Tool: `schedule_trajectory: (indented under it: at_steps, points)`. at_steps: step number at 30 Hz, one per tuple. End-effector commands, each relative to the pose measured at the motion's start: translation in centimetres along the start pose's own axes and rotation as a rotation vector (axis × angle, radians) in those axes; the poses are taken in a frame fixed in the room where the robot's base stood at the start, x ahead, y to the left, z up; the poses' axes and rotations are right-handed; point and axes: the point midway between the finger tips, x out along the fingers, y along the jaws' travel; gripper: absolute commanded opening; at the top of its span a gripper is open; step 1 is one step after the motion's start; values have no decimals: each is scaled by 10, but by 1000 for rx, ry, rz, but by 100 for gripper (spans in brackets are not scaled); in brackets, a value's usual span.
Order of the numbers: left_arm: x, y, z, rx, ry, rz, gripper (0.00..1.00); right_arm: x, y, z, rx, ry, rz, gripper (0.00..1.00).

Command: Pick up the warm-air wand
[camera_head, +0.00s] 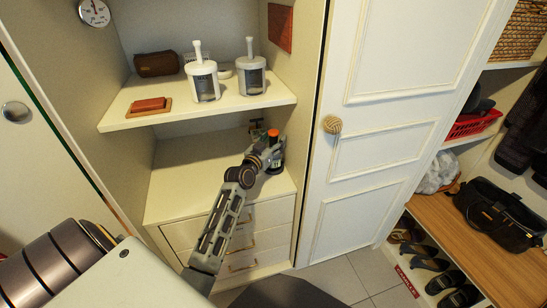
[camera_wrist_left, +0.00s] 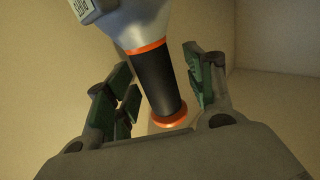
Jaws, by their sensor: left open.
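The warm-air wand (camera_wrist_left: 155,80) shows in the left wrist view, with a grey body, a black grip and orange rings at both ends of the grip. In the head view only a small orange part of it (camera_head: 273,133) shows clearly at my gripper, above the drawer top at the back right. My left gripper (camera_head: 270,146) is open. In the left wrist view its green-padded fingers (camera_wrist_left: 160,85) stand on either side of the black grip, with gaps visible. The wand's far end is cut off. My right gripper is not in view.
A shelf (camera_head: 230,101) above holds two lidded canisters (camera_head: 204,82) (camera_head: 251,78), a brown pouch (camera_head: 156,64) and a reddish block (camera_head: 149,104). Cubby walls close in the back and sides. A white door (camera_head: 390,130) stands right. The drawer top's left half is clear.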

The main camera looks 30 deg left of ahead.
Motion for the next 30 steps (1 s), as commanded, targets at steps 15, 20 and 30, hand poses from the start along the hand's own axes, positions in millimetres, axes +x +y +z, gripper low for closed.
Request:
schedule_trajectory:
  at_steps: [15, 20, 30]
  points:
    - [0, 0, 0, 0, 0, 0, 37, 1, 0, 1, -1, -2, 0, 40]
    - [0, 0, 0, 0, 0, 0, 17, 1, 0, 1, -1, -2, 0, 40]
    - [0, 0, -1, 1, 2, 0, 4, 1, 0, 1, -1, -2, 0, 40]
